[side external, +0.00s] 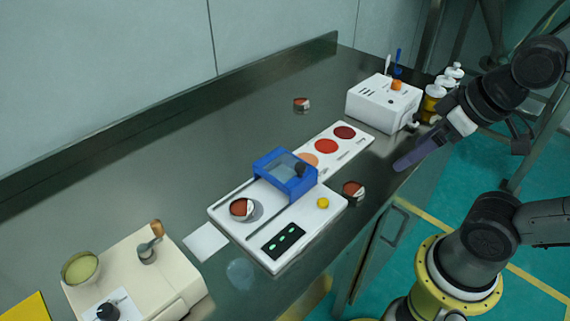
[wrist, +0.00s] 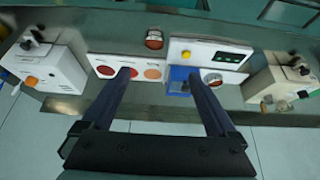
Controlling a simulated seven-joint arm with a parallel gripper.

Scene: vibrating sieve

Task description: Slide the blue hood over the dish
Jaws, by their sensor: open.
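The blue hood (side external: 285,174) is a blue frame with a clear top and a dark knob. It sits across the back end of the white sieve machine (side external: 290,228). The dish (side external: 243,208), holding red-brown powder, sits on the same machine at the left, uncovered and apart from the hood. In the wrist view the hood (wrist: 180,80) is partly hidden by a finger, and the dish (wrist: 212,78) is beside it. My gripper (wrist: 163,73) is open and empty.
A white card with red and orange discs (side external: 343,140) lies behind the machine. Small cups of red powder stand at the back (side external: 301,104) and right (side external: 353,192). A white box (side external: 384,102) stands at the back right, a cream device (side external: 137,276) at the front left.

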